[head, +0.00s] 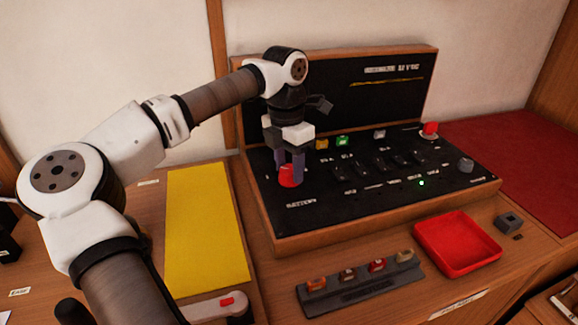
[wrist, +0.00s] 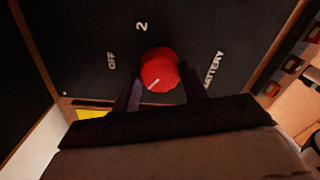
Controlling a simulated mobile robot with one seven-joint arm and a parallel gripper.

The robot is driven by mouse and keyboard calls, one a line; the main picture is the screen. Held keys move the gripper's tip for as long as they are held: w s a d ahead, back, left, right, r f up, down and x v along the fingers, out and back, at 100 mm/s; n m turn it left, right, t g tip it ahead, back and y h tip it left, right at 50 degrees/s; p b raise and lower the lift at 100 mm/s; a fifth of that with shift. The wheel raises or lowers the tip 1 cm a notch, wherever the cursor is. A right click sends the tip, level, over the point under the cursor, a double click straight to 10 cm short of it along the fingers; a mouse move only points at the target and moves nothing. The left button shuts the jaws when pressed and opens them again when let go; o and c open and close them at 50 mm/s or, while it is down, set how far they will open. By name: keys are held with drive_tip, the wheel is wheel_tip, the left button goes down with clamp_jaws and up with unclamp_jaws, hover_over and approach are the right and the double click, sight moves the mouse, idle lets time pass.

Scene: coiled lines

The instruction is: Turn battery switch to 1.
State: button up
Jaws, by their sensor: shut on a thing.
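The battery switch is a round red knob (head: 287,177) at the left front of the black panel, above a white "BATTERY" label. My gripper (head: 290,163) points down over it with its two fingers around the knob. In the wrist view the knob (wrist: 159,68) sits between the dark fingertips (wrist: 161,88), and the gripper is shut on it. The labels "OFF" and "2" show beside the knob there. A short white mark on the knob points to the lower left of that view, away from both labels. No "1" label can be made out.
The black panel (head: 345,197) carries several small switches, a green light (head: 421,183) and a red button (head: 430,129). In front are a red tray (head: 457,244) and a dark rack (head: 360,288) with several small pieces. A yellow sheet (head: 205,230) lies left of the panel.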

sight(287, 168)
drive_tip(key=shift+n, duration=0.6)
drive_tip(key=o, duration=1)
drive_tip(key=shift+r, duration=0.15)
drive_tip(key=r, duration=1.3)
drive_tip(key=shift+w+a+r, duration=0.25)
drive_tip(key=shift+r, duration=0.05)
